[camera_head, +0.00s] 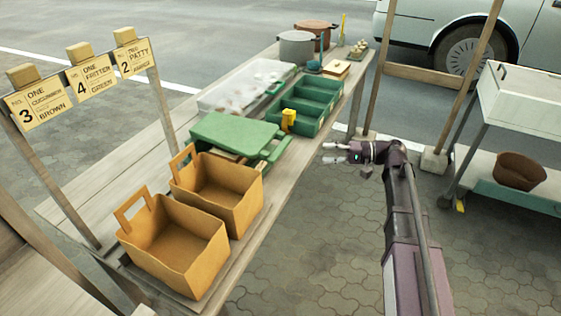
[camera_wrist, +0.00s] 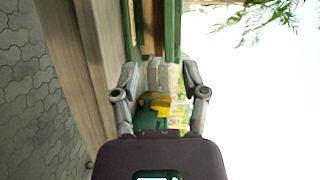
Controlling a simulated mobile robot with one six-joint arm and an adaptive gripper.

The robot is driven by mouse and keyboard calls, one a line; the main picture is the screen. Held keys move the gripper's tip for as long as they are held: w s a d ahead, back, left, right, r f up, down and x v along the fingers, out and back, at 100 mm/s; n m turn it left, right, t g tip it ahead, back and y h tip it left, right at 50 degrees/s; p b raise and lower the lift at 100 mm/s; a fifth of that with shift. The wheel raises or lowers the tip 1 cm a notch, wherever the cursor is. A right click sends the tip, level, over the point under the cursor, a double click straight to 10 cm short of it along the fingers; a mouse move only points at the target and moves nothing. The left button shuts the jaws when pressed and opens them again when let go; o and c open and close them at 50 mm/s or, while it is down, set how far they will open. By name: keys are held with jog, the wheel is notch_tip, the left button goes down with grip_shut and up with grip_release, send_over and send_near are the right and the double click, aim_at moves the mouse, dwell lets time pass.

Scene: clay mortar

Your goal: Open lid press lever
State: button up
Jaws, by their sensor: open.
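A green press with a flat lid (camera_head: 232,130) sits on the wooden table, its lid lying flat. A green bar-like lever (camera_head: 276,150) sticks out at its right side, toward the table edge. My gripper (camera_head: 326,153) is open and empty, beyond the table's right edge and apart from the lever. In the wrist view my gripper's open fingers (camera_wrist: 160,70) frame a yellow item (camera_wrist: 158,103) and green parts behind it. I cannot tell there which green part belongs to the press.
Two brown paper bags (camera_head: 215,190) stand at the table's near end. A green divided tray (camera_head: 318,95) and the yellow item (camera_head: 289,119) lie beyond the press. Pots (camera_head: 296,48) stand at the far end.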

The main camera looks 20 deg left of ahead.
aim_at(285, 149)
jog(key=shift+w+a+r+g+y+b, duration=0.1)
jog(key=shift+w+a+g+y+b, duration=0.2)
jog(key=shift+w+y+b, duration=0.15)
jog(key=shift+s, duration=0.1)
jog(key=shift+x, duration=6.85)
grip_shut()
